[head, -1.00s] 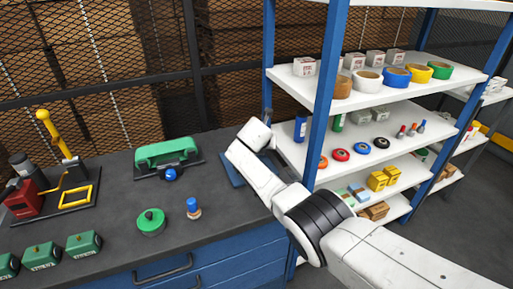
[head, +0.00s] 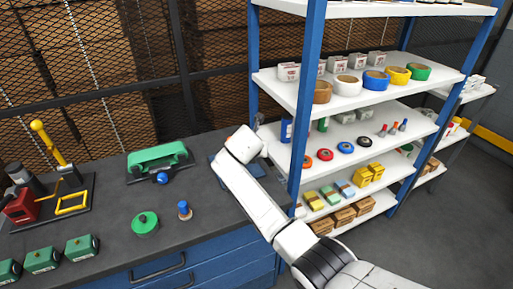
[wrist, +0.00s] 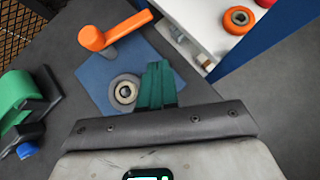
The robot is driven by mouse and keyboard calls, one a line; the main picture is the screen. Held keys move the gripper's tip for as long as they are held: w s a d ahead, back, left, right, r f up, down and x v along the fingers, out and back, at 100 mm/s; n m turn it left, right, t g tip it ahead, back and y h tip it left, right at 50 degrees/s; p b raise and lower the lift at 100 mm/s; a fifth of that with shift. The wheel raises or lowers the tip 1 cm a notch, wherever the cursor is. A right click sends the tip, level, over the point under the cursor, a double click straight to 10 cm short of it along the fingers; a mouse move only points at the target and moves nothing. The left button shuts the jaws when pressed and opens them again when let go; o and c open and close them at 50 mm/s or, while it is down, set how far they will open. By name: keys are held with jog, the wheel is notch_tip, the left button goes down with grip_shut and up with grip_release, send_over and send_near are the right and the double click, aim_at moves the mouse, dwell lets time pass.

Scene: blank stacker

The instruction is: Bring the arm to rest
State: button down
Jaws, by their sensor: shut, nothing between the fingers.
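My arm reaches from the lower right of the head view over the workbench, and its white end sits at the bench's right part. My gripper's fingers are hidden in the head view. In the wrist view my gripper (wrist: 157,86) shows as dark teal fingers closed together, with nothing between them. They are over or beside a blue plate (wrist: 98,75) with a round metal ring (wrist: 125,91) and an orange-handled lever (wrist: 115,31). I cannot tell the height of the fingers above it. In the head view the blue plate (head: 222,165) is mostly covered by my arm.
A shelf unit (head: 309,90) with tape rolls, boxes and wheels stands close right of my arm.

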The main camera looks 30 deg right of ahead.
jog(key=shift+s+a+r, duration=0.2)
jog(key=shift+s+r, duration=0.3)
jog(key=shift+s+a+r, duration=0.15)
jog(key=shift+s+r, duration=0.3)
jog(key=s+a+f+m, duration=0.1)
jog(key=s+f+m, duration=0.1)
jog(key=s+a+f+m+y, duration=0.1)
jog(key=s+a+f+m, duration=0.1)
jog(key=s, duration=0.1)
jog(key=s+a+f+m+y, duration=0.1)
jog(key=s+f+m, duration=0.1)
jog(key=shift+s+a+f, duration=0.1)
jog(key=shift+s+a, duration=0.2)
jog(key=s+a+f+m+g+y, duration=0.1)
jog(key=s+a+m, duration=0.1)
jog(key=s+m, duration=0.65)
jog(key=s+a+f+m+y, duration=0.15)
jog(key=s+m, duration=0.45)
jog(key=s, duration=0.6)
jog(key=s+a+f+m+g+y, duration=0.1)
jog(key=s+a+m+y, duration=0.1)
jog(key=s+m, duration=0.75)
jog(key=s+d+f+n+g+b, duration=0.1)
jog(key=s+f+g, duration=0.3)
jog(key=s, duration=0.7)
notch_tip(320, 180, down, 2)
jog(key=shift+f, duration=0.2)
